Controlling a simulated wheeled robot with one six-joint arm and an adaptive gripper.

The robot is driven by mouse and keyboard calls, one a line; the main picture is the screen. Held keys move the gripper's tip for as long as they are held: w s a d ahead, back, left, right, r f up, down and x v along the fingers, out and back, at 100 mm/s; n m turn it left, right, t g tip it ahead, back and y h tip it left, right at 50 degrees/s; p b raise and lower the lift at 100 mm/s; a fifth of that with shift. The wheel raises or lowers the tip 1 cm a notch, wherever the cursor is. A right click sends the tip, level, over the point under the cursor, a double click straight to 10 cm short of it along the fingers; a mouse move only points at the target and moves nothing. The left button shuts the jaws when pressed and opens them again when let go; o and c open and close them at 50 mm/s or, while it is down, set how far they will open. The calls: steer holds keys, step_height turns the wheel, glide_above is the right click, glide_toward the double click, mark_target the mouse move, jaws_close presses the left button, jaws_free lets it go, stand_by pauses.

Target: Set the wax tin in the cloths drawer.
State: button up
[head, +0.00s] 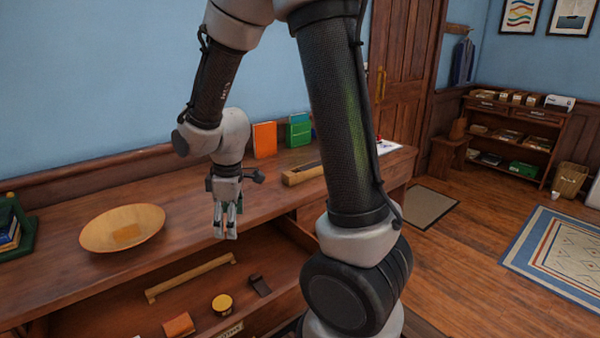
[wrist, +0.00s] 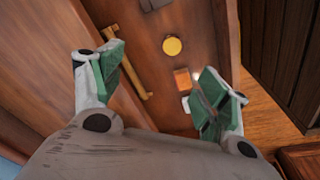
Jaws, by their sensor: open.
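My gripper (head: 226,236) points down above and behind the tin, near the front edge of the bookcase top. Its green-padded fingers (wrist: 160,95) are wide apart and hold nothing. I cannot tell which part is the cloths drawer; a pale label (head: 230,331) shows at the bottom edge of the head view.

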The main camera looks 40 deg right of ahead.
steer(key=s+d+r+m+t, duration=0.1)
steer(key=s+d+r+m, duration=0.3)
steer(key=s+r, duration=0.5)
steer(key=s+d+r+m+t, duration=0.1)
steer(key=s+d+r+m, duration=0.4)
steer(key=s+r, duration=0.3)
steer(key=shift+s+d+r+m+t, duration=0.25)
steer(key=shift+s+r+m+t, duration=0.2)
steer(key=shift+m, duration=0.35)
